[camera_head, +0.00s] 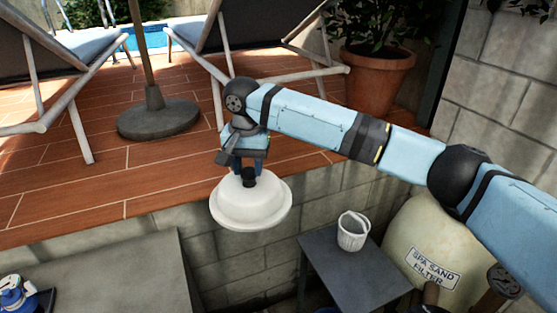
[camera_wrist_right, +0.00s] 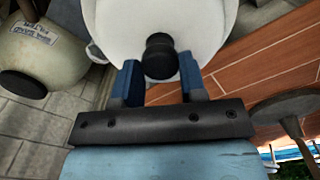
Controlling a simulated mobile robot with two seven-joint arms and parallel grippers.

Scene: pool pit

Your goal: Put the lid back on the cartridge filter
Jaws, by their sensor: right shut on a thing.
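The lid (camera_head: 251,203) is a white, round, domed piece with a wide rim and a black knob on top. My right gripper (camera_head: 248,172) is shut on the black knob and holds the lid roughly level in the air, in front of the deck edge. In the right wrist view, the black knob (camera_wrist_right: 160,57) lies between the two blue fingers, with the white lid (camera_wrist_right: 130,25) beyond. I cannot make out the cartridge filter's body in either view. My left gripper is not in view.
A grey table (camera_head: 335,272) bears a whitish bucket (camera_head: 353,232). A beige sand filter (camera_head: 415,245) stands at right. A grey slab (camera_head: 110,270) lies at lower left, with a blue object (camera_head: 15,295) at its edge. The wooden deck (camera_head: 90,195) holds loungers and a parasol base (camera_head: 158,118).

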